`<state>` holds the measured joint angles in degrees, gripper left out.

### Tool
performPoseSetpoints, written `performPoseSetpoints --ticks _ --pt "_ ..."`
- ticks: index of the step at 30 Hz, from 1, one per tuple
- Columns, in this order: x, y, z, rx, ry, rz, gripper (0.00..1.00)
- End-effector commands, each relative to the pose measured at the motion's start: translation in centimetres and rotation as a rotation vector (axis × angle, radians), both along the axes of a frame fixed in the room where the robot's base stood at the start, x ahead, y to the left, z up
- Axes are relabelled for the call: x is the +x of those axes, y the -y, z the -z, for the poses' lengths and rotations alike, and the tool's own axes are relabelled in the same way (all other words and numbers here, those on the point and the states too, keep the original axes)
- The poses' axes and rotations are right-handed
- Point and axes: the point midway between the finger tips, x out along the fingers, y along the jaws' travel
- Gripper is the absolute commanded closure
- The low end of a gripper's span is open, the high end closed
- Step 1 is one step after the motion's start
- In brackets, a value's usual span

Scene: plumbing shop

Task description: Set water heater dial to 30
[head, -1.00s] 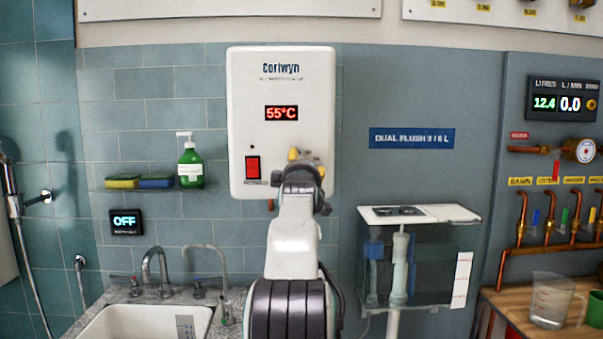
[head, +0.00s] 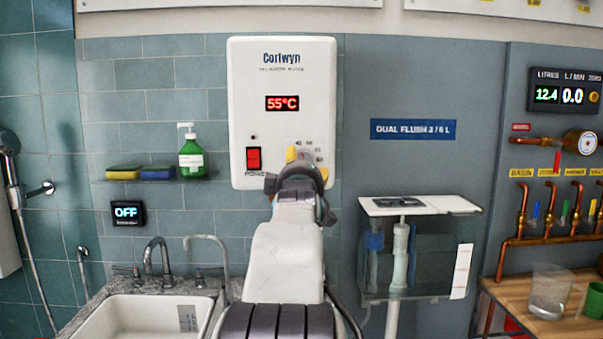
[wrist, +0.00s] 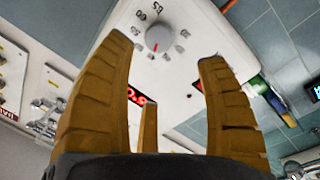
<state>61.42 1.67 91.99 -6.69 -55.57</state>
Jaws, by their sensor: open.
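The white water heater (head: 283,75) hangs on the tiled wall, and its red display (head: 282,103) reads 55°C. Its grey round dial (wrist: 158,34) shows in the wrist view with numbers around it; a red mark sits on its lower side in the picture. In the head view the dial (head: 305,156) is partly hidden by my gripper. My gripper (wrist: 166,50) is open, its yellow fingers apart with nothing between them. The dial appears just beyond and between the fingertips; I see no contact. In the head view my gripper (head: 306,163) is in front of the heater's lower right.
A red power switch (head: 253,158) is left of the dial. A shelf with sponges and a green soap bottle (head: 191,158) is to the left. A sink (head: 145,320) lies below. A clear cistern display (head: 415,260) stands to the right.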

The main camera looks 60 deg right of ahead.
Motion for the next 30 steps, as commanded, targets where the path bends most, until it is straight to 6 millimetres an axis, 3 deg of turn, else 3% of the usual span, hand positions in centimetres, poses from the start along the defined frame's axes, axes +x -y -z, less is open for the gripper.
performPoseSetpoints --ticks 6,20,23,30 --pt "-0.5 -0.9 0.1 -0.001 0.001 0.000 0.34" --pt "-0.9 -0.9 -0.2 0.000 0.001 0.006 0.34" --pt "-1.7 0.1 -0.4 0.010 -0.005 0.029 0.34" --pt "-4.6 5.9 3.1 0.106 -0.049 0.119 0.34"
